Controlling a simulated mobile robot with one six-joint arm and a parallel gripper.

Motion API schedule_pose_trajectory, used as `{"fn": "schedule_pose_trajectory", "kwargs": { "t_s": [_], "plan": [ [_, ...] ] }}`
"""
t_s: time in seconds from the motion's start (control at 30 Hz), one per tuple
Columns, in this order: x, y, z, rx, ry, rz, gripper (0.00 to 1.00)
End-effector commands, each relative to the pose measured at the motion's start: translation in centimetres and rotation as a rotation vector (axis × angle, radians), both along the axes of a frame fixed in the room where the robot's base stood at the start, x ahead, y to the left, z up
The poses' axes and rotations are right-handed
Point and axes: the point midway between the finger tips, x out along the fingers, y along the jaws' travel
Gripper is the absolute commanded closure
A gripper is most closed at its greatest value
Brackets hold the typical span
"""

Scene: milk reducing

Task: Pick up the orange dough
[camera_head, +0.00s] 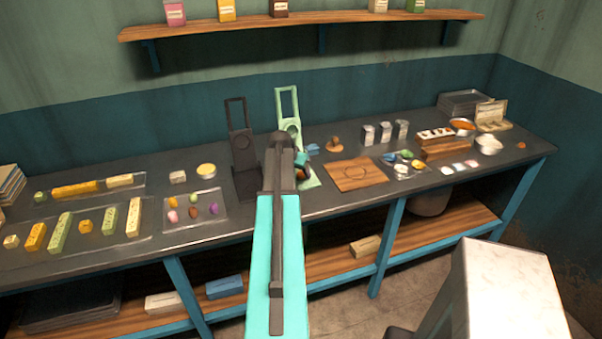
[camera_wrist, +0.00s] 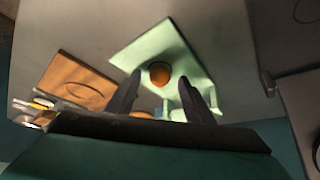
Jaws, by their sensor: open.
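The orange dough (camera_wrist: 160,74) is a small round ball on the flat light green base (camera_wrist: 145,47) of a press in the wrist view. My gripper (camera_wrist: 160,82) is open, with one dark finger to each side of the dough and a gap between them. I cannot tell how far the fingertips are above the base. In the head view the light green press (camera_head: 287,103) stands upright at the back of the counter.
A dark press (camera_head: 241,135) stands close on the left of the green one. A wooden board (camera_head: 357,175) lies to the right. Trays of colored pieces (camera_head: 194,211) are on the left counter. A shelf (camera_head: 300,22) hangs above.

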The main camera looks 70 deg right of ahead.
Motion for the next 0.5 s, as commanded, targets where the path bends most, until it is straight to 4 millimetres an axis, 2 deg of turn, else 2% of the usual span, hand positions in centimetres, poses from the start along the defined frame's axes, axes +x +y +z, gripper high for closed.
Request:
{"fn": "schedule_pose_trajectory", "kwargs": {
  "t_s": [0.2, 0.5],
  "plan": [
    [-0.02, -0.51, -0.86, 0.0, 0.0, 0.0, 0.52],
    [0.01, -0.48, -0.88, 0.0, -0.001, 0.001, 0.52]
  ]
}}
